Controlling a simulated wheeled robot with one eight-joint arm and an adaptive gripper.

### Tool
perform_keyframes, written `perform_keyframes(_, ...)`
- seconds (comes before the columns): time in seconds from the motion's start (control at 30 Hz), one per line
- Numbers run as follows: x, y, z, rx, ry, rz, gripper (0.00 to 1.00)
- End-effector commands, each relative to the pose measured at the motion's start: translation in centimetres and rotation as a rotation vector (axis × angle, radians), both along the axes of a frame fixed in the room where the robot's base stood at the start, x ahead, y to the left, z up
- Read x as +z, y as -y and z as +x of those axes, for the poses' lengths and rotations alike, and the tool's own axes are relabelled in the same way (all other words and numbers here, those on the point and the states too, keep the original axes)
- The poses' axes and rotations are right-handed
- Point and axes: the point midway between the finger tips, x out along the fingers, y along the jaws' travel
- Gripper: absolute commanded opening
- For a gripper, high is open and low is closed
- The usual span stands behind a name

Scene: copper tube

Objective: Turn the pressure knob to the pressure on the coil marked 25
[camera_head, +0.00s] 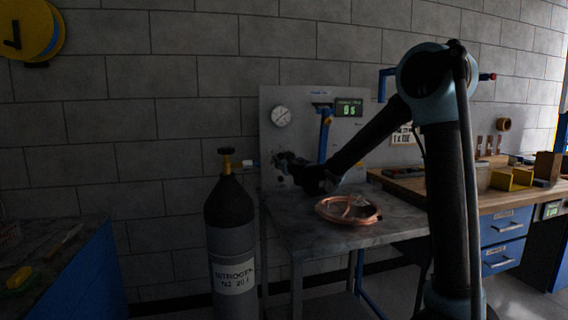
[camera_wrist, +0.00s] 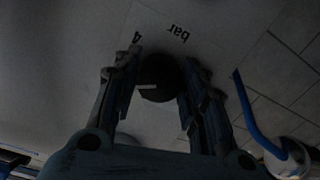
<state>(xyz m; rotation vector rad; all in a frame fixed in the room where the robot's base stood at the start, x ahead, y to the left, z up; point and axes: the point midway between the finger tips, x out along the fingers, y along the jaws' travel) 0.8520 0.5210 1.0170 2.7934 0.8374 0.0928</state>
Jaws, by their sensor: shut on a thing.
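The pressure knob (camera_wrist: 157,80) is a dark round knob with a pale pointer line, on the grey panel in the wrist view. My gripper (camera_wrist: 155,85) has its two fingers on either side of the knob and is shut on it. In the head view my gripper (camera_head: 283,160) reaches the panel (camera_head: 290,110) below a round white gauge (camera_head: 281,116). The markings "4" and "bar" show upside down beside the knob in the wrist view. A copper coil (camera_head: 348,209) lies on the grey table; its marking cannot be read.
A dark nitrogen cylinder (camera_head: 229,235) with a yellow valve stands left of the grey table (camera_head: 300,238). A digital display (camera_head: 349,108) and a blue lever (camera_head: 325,135) are on the panel. A wooden bench (camera_head: 490,197) with blue drawers is at the right.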

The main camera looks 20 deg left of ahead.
Motion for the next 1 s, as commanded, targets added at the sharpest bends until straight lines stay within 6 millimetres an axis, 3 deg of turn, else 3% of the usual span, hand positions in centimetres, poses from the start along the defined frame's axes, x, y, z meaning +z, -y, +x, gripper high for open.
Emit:
perform_keyframes(0.7,-0.02,0.08,0.00,-0.002,-0.040,0.066,0.15)
perform_keyframes(0.73,-0.02,0.07,0.01,-0.002,-0.040,0.066,0.44)
perform_keyframes(0.8,-0.02,0.06,0.01,-0.002,-0.040,0.066,0.59)
perform_keyframes(1.0,-0.01,0.02,0.00,-0.001,-0.040,0.065,0.59)
